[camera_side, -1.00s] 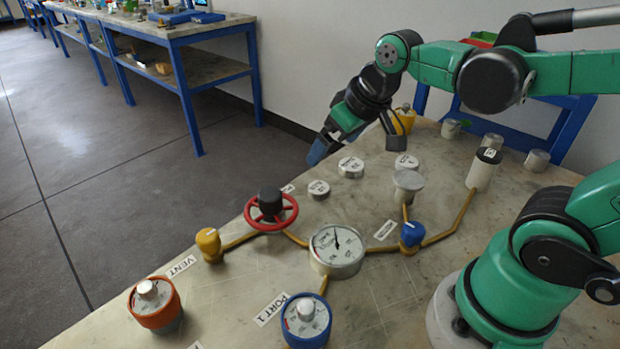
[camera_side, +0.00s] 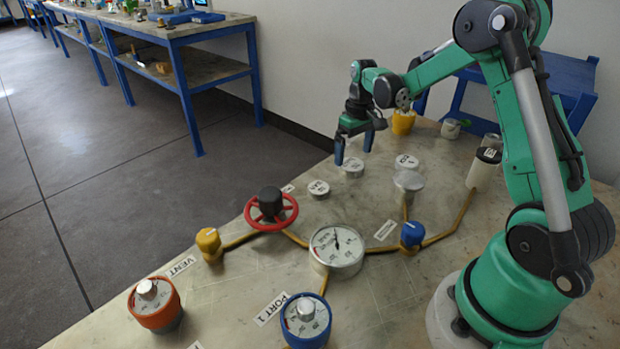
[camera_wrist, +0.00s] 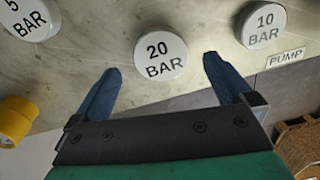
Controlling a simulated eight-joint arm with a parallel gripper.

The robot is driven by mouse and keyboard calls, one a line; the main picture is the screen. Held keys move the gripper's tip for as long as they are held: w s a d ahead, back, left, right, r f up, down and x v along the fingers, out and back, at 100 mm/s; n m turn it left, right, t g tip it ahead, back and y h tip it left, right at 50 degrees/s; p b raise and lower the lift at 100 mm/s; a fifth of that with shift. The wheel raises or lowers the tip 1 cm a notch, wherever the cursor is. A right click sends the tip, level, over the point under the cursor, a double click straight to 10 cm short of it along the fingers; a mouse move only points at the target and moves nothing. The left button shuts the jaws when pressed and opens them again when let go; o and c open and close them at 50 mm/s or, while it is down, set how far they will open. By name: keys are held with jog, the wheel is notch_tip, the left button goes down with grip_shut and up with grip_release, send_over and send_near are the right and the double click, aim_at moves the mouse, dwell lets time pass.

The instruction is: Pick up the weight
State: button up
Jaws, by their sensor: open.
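Several round white-topped weights lie on the bench. The 20 BAR weight (camera_side: 352,169) is the middle one; in the wrist view it (camera_wrist: 160,56) shows between and just beyond my fingertips. My gripper (camera_side: 354,154) is open, pointing down close to the 20 BAR weight, with nothing held. It also shows in the wrist view (camera_wrist: 162,66). The 10 BAR weight (camera_wrist: 263,25) lies to the right in the wrist view and nearer the front in the side view (camera_side: 319,188). The 5 BAR weight (camera_wrist: 30,17) is at upper left in the wrist view and right of my gripper in the side view (camera_side: 407,161).
A silver disc (camera_side: 408,181) stands on a pipe right of the weights. A red handwheel (camera_side: 271,212), a gauge (camera_side: 337,247) and a blue valve (camera_side: 411,234) are nearer the camera. The bench edge runs just left of the weights.

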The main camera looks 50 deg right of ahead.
aim_at(352, 164)
jog(key=shift+f, duration=1.55)
grip_shut()
